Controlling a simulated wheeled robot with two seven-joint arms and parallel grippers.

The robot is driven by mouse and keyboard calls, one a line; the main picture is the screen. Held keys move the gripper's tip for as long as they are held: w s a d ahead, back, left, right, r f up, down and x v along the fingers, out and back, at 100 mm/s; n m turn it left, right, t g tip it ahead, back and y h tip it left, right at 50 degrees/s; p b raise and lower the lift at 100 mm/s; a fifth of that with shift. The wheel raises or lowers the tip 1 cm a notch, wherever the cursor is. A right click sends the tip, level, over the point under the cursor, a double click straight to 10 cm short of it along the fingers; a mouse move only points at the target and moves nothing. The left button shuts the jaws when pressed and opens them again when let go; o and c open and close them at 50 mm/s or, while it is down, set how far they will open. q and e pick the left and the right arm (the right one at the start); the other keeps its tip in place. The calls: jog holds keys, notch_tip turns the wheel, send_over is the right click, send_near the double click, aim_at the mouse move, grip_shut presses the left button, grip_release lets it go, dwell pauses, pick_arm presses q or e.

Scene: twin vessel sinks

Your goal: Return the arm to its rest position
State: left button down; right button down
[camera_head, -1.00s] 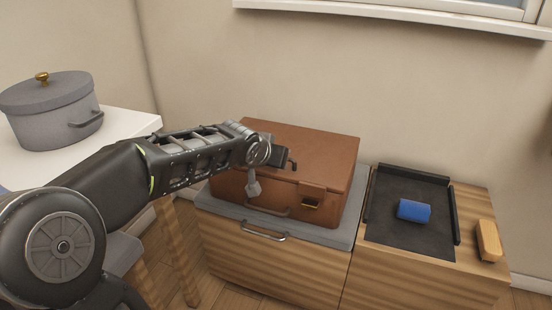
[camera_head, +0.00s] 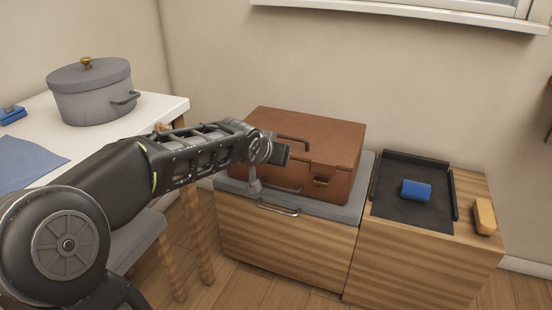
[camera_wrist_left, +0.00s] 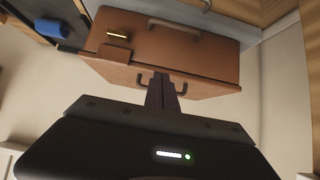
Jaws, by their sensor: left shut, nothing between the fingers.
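My left arm comes in from the left in the head view. Its gripper (camera_head: 284,155) is in front of the brown case (camera_head: 325,135) and overlaps it in the picture. In the left wrist view the fingers (camera_wrist_left: 163,92) are together with nothing between them, and the case (camera_wrist_left: 160,50) lies beyond them. The case is closed, with a handle and a brass latch, and sits on a grey-topped wooden cabinet (camera_head: 290,248). I cannot tell whether the gripper touches the case. My right gripper does not show.
A black tray (camera_head: 410,215) with a blue roll (camera_head: 416,190) lies right of the case, beside a yellow block (camera_head: 484,216). A grey lidded pot (camera_head: 92,95) stands on the white table (camera_head: 160,108) at left. The wall is behind.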

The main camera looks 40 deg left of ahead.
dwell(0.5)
